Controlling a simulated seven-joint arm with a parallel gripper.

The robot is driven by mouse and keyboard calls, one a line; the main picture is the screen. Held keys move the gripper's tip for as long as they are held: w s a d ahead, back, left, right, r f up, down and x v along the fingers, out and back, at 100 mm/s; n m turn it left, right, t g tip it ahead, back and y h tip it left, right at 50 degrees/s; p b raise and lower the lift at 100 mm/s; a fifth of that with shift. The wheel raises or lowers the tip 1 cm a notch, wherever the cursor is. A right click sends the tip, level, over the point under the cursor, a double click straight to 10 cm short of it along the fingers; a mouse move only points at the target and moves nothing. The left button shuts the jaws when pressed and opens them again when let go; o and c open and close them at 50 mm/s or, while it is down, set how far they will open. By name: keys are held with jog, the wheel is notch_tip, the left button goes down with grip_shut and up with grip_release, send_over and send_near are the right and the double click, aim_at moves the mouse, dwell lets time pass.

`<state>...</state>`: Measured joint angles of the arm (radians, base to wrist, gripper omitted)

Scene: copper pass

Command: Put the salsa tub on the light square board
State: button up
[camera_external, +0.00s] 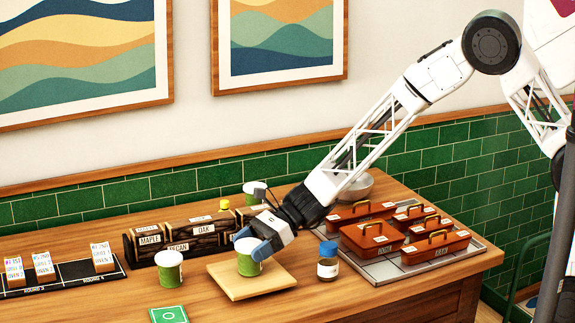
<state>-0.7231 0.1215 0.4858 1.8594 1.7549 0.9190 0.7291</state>
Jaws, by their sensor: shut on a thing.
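A green tub with a white top (246,262) is at the light square board (268,287), over its left part. Its base appears to touch the board, though a small gap cannot be ruled out. My gripper (254,247) reaches in from the right and is shut on this tub near its rim, hiding part of it. The tub looks upright. Two similar green tubs are in view: one (170,270) stands on the table left of the board, and one (254,188) stands at the back. No salsa label is readable on any of them.
A small jar with a blue lid (327,266) stands right of the board. Red lidded boxes (377,241) with handles sit on a grey tray at the right. Dark wooden blocks (176,241) stand behind. A green card (168,314) lies in front. A rack with tickets (75,271) is left.

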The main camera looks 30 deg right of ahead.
jog(key=shift+f, duration=0.2)
jog(key=o, duration=1.1)
jog(key=shift+d+r, duration=0.15)
jog(key=v, duration=1.1)
jog(key=shift+d+r, duration=0.15)
jog(key=shift+d, duration=0.15)
